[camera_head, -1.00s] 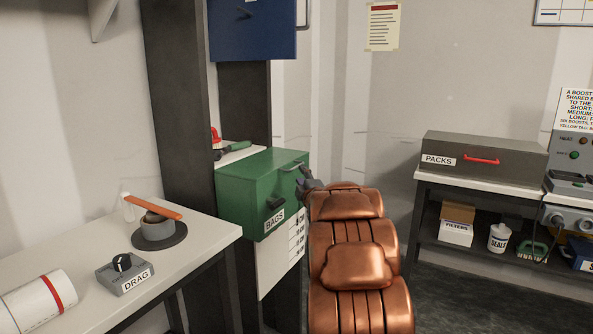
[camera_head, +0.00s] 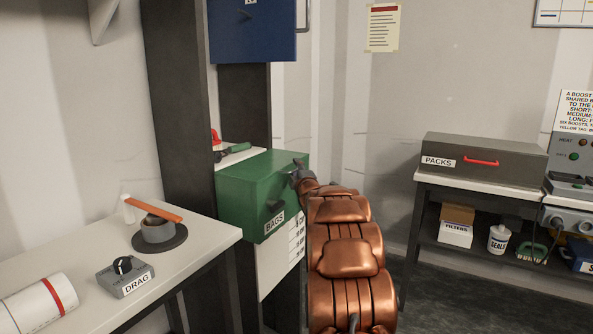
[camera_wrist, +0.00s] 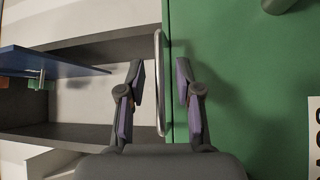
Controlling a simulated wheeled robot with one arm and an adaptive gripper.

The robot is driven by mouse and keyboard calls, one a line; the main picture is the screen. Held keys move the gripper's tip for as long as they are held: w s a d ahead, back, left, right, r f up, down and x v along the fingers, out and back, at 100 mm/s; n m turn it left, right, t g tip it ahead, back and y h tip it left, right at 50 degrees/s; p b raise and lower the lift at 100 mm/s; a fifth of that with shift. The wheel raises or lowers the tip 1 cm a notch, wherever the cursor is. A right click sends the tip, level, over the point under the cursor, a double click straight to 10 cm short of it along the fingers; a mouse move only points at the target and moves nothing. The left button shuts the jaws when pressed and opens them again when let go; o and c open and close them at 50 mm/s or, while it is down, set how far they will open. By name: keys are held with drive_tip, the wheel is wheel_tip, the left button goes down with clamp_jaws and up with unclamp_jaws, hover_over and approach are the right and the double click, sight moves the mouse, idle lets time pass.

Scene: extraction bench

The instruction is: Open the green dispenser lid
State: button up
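The green dispenser (camera_head: 245,195), labelled BAGS, stands against the dark post, and its lid looks shut. A dark knob (camera_head: 274,206) is on its front. My gripper (camera_head: 298,168) is at the upper right edge of the dispenser in the head view, over the spot of its metal handle. In the wrist view, my gripper (camera_wrist: 160,75) is open, with one finger on each side of the thin metal bar handle (camera_wrist: 160,100) at the edge of the green surface (camera_wrist: 235,90). Gaps show between the bar and both fingers. The handle is hidden by my gripper in the head view.
A blue cabinet (camera_head: 252,30) hangs above the dispenser. A brush with a green handle (camera_head: 232,150) lies on the ledge behind it. The white table (camera_head: 205,232) at left holds a DRAG box (camera_head: 125,276). A PACKS drawer box (camera_head: 480,160) stands right.

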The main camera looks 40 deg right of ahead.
clamp_jaws()
idle(0.5)
